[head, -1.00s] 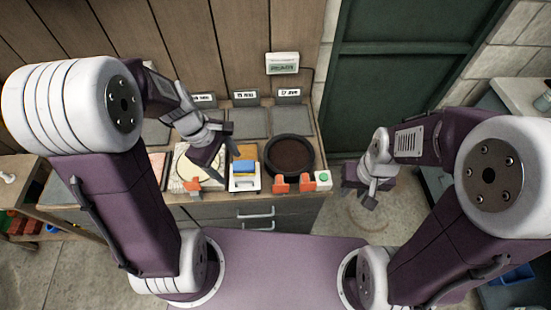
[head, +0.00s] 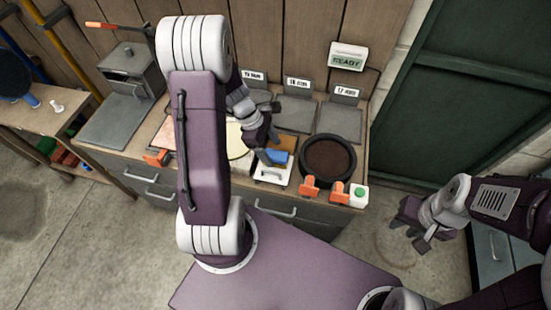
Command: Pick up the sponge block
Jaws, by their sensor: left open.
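A small blue block (head: 277,157), which looks like the sponge block, sits on a white tray-like holder (head: 272,176) on the counter. My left gripper (head: 272,138) is open above the holder's back left side, close to the blue block. Its finger hides part of the block's left side, and I cannot tell whether they touch. My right gripper (head: 411,233) is open and empty, out over the floor to the right of the counter.
A brown-orange pad (head: 286,142) lies behind the block. A round dark pan (head: 328,160) stands to the right, with orange clips (head: 310,187) and a green-button box (head: 358,195) in front. A grey press (head: 130,75) stands left.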

